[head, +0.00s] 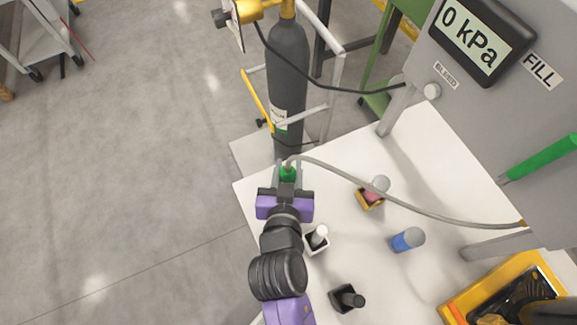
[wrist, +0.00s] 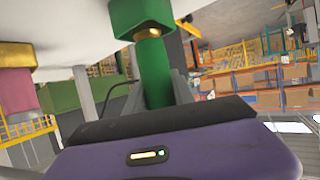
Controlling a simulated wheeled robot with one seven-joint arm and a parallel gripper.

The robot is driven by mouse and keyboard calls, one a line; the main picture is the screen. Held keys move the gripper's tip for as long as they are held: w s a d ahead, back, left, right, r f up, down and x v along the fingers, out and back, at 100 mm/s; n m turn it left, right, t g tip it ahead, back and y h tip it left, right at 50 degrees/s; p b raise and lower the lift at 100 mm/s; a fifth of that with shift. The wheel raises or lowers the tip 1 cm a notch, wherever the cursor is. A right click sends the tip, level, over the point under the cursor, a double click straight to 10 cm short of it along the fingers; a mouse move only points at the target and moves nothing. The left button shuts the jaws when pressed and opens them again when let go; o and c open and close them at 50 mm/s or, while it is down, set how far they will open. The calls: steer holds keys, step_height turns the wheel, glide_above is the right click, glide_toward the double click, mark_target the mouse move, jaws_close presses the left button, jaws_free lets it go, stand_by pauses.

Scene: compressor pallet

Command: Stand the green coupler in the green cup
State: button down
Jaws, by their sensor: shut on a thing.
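The green coupler (head: 288,174) is between the fingers of my gripper (head: 288,170) in the head view, with a grey hose at its top. The wrist view, which looks upside down, shows the coupler (wrist: 156,78) held between the two fingers. The green cup (wrist: 138,12) is in the wrist view at the top centre, against the white table. The coupler's brass end (wrist: 153,31) is in line with the cup's mouth and overlaps it. I cannot tell how deep it sits. In the head view the cup cannot be made out apart from the coupler.
On the white table (head: 340,215), a pink piece stands in a yellow cup (head: 371,203), with a white cup (head: 316,243), a blue piece (head: 407,239) and a black piece (head: 347,299) nearby. A dark cylinder (head: 288,80) stands beyond the edge. The hose (head: 440,212) crosses the table.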

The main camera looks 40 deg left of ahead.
steer(key=shift+f+b, duration=0.55)
steer(key=shift+f, duration=0.05)
stand_by(0.4)
steer(key=c, duration=1)
jaws_free()
steer(key=v, duration=0.8)
